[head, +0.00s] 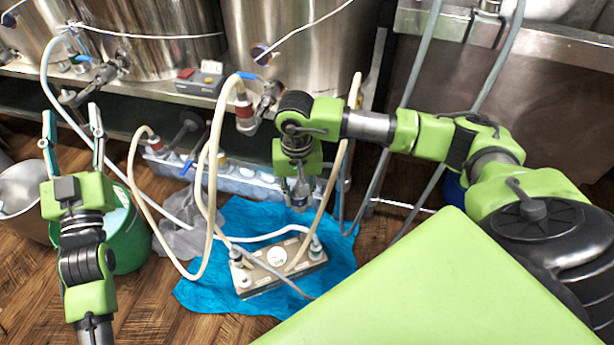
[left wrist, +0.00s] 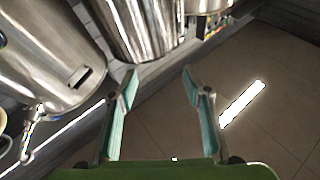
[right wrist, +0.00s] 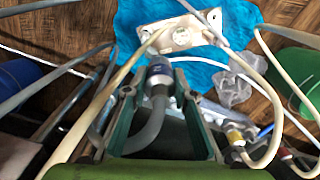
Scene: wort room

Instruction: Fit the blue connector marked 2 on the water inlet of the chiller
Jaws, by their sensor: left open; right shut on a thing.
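The chiller (head: 272,268) is a small beige box on a blue cloth. White hoses run to fittings at its ends; I cannot tell which is the water inlet. It also shows at the top of the right wrist view (right wrist: 200,42). My right gripper (head: 299,198) is above and behind the chiller, pointing down. It is shut on a grey connector with a blue band (right wrist: 158,74), which has a grey hose and is apart from the chiller. I cannot read its mark. My left gripper (head: 72,115) is open and empty at the left, away from the chiller.
A green bucket (head: 125,235) stands beneath the left gripper. The blue cloth (head: 215,290) lies on a wooden floor. Hoses loop around the chiller. Steel tanks (head: 165,45) stand on a shelf behind, with a red-and-grey switch box (head: 203,78).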

